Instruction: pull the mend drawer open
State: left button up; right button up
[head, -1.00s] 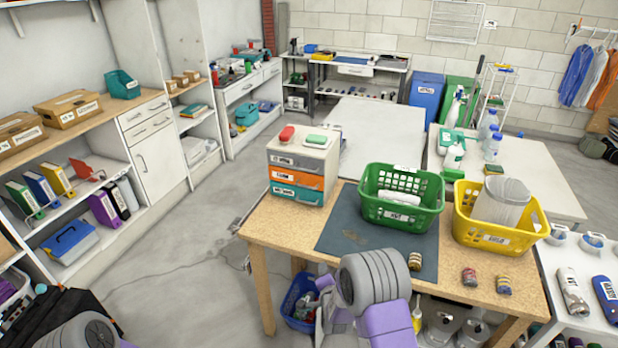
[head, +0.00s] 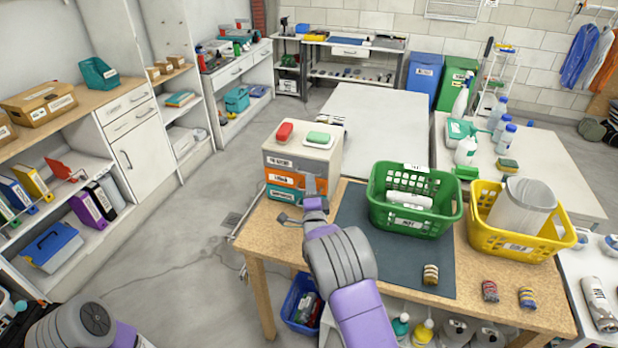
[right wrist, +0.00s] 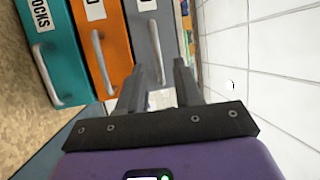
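The drawer unit on the wooden table has a grey top drawer (head: 279,163), an orange middle drawer (head: 284,179) and a teal bottom drawer (head: 285,194). All look closed. The orange label is cut off in the right wrist view (right wrist: 96,10), and its visible last letter looks like D; I cannot read the full word. My right gripper (head: 308,192) is open and empty before the drawer fronts. In the right wrist view its fingers (right wrist: 159,68) point towards the grey handle (right wrist: 155,48), with the orange handle (right wrist: 99,65) to their left. My left gripper is not in view.
A red item (head: 284,132) and a green item (head: 318,138) lie on top of the unit. A green basket (head: 412,222) and a yellow basket (head: 500,240) stand to the right. A dark mat (head: 385,262) covers the table's middle. A blue bin (head: 292,300) is below.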

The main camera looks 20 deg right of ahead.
jog(key=shift+x, duration=1.8)
jog(key=shift+f, duration=0.1)
grip_shut()
